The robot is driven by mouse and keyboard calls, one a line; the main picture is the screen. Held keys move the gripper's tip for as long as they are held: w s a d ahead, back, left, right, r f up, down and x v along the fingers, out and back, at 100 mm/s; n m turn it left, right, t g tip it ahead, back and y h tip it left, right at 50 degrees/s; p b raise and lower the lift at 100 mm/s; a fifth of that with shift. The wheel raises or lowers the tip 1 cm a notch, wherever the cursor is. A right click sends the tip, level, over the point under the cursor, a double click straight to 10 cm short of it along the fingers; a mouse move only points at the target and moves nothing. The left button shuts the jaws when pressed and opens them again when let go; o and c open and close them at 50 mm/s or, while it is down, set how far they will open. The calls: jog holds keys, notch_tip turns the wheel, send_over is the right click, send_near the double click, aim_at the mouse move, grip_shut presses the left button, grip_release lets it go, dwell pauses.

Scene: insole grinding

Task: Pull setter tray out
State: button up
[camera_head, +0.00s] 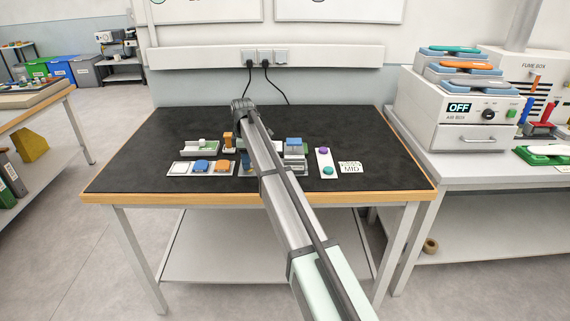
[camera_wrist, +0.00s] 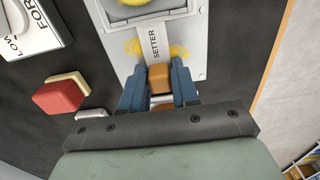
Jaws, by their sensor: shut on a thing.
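In the wrist view, my gripper (camera_wrist: 160,88) has its two blue fingers closed on a small orange-brown handle (camera_wrist: 161,76). The handle is at the near end of a pale strip marked SETTER (camera_wrist: 156,42), which lies on a light grey plate (camera_wrist: 195,58). I take this strip and handle to be the setter tray. Yellow marks show on the plate either side of the label. In the head view my arm crosses the table and hides the gripper's fingertips and the handle.
A red block (camera_wrist: 58,96) and a white lettered card (camera_wrist: 28,28) lie left of the plate. On the black-topped table (camera_head: 130,155) stand a pad panel (camera_head: 181,169), a blue-topped device (camera_head: 294,142) and a button panel (camera_head: 324,161). The table's left and right ends are clear.

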jog(key=shift+a, duration=0.2)
jog(key=o, duration=0.6)
jog(key=shift+r, duration=0.15)
jog(key=shift+r, duration=3.35)
